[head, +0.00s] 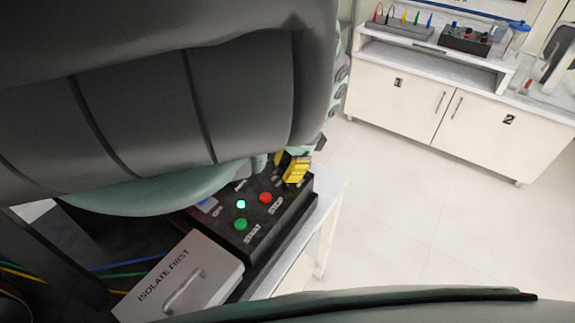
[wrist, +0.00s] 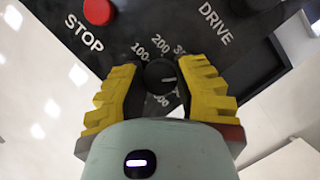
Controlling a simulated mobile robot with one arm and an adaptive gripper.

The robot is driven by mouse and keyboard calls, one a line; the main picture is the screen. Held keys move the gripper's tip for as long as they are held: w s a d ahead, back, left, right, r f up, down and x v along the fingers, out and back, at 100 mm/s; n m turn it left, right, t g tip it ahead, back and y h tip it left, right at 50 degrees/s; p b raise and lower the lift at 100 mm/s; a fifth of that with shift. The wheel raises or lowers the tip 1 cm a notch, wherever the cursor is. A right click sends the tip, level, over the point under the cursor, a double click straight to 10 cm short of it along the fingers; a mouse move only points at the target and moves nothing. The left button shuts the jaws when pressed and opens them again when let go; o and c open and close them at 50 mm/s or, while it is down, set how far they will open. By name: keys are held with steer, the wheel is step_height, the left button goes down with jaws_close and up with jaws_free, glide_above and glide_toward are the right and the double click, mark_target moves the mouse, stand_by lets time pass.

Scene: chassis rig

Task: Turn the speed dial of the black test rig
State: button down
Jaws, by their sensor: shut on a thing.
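The black test rig (head: 278,222) stands on a white table in the head view, with a green START button (head: 240,224), a red STOP button (head: 265,197) and a lit green lamp (head: 241,204). In the head view my arm covers the dial, and only part of the yellow gripper (head: 296,168) shows.
A grey ISOLATE FIRST box (head: 185,280) with a handle stands beside the rig's front. White cabinets (head: 395,95) stand at the back; the floor between is clear.

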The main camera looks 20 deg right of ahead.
steer(key=shift+m+t, duration=0.3)
steer(key=shift+m, duration=0.5)
steer(key=c, duration=0.6)
jaws_free()
steer(key=shift+a, duration=0.1)
steer(key=shift+c, duration=0.2)
steer(key=shift+v, duration=3.7)
